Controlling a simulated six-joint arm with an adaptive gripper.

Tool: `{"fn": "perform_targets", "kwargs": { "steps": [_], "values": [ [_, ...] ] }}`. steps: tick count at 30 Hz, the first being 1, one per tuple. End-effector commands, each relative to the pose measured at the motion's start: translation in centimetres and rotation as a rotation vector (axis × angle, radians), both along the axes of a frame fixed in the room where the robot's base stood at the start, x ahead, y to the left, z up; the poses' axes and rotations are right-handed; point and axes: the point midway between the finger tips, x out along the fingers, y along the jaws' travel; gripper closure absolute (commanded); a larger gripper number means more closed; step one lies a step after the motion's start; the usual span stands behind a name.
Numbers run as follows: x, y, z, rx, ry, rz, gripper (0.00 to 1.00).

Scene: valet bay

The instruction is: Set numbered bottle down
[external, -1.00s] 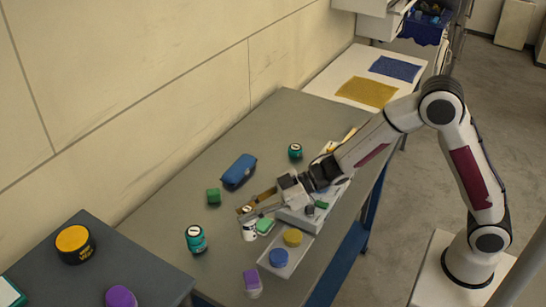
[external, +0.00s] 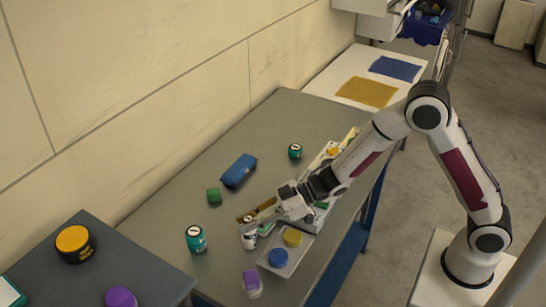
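A small white bottle (external: 249,241) with dark markings is at the fingers of my gripper (external: 254,220), low over the grey bench. The gripper seems shut on it, and the fingers hide its top. I cannot tell whether its base touches the bench, and any number on it is too small to read. A teal jar with a white lid (external: 196,240) stands to the left of it. A similar teal jar (external: 295,151) stands farther back on the bench.
A clear tray (external: 297,258) with a blue and a yellow round piece is just right of the bottle. A purple-topped container (external: 252,281) stands in front. Bare bench (external: 165,215) lies left.

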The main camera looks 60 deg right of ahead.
Motion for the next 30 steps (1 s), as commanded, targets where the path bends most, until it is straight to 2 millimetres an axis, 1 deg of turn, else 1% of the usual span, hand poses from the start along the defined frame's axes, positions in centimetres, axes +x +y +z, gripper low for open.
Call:
{"fn": "perform_targets", "kwargs": {
  "steps": [12,17,23,30],
  "values": [
    [0.0,0.0,0.0,0.000,0.000,0.000,0.66],
    [0.0,-0.1,0.4,-0.001,-0.001,-0.001,0.66],
    [-1.0,-1.1,1.0,0.000,-0.001,-0.001,0.66],
    [-2.9,-3.0,2.1,-0.001,-0.001,-0.003,0.66]
  ]
}}
